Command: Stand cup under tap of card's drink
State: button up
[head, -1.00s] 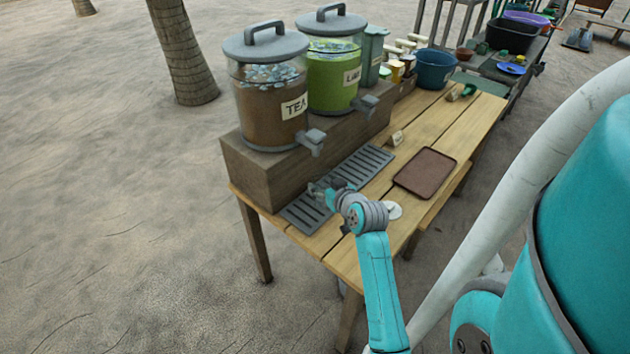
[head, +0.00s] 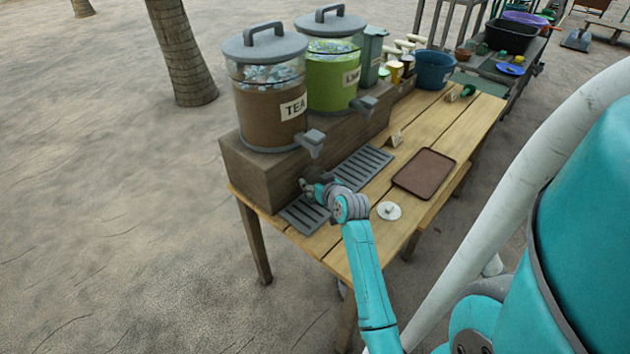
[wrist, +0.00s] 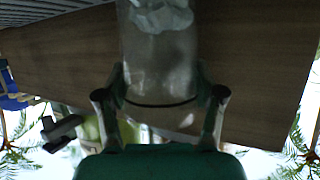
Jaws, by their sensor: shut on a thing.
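My gripper (head: 313,190) is low over the drip grate (head: 363,167), beside the wooden block and below and near the tea tap (head: 312,138). In the wrist view my gripper (wrist: 161,92) is shut on a clear cup (wrist: 160,55) with pale ice-like pieces in it. The cup cannot be made out in the head view, so I cannot tell whether it touches the grate. The tea dispenser (head: 268,118) is brown. The green dispenser (head: 332,82), with a partly readable label, has its tap (head: 365,104) farther back. A small folded card (head: 395,139) stands on the table; its print is unreadable.
A brown tray (head: 424,174) and a white disc (head: 389,210) lie right of the grate. The wooden block (head: 250,170) bounds the grate's left side. A blue tub (head: 434,69) and several small containers stand at the back. Bare planks lie between.

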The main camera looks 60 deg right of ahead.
jog(key=shift+f, duration=0.15)
jog(key=o, duration=1.3)
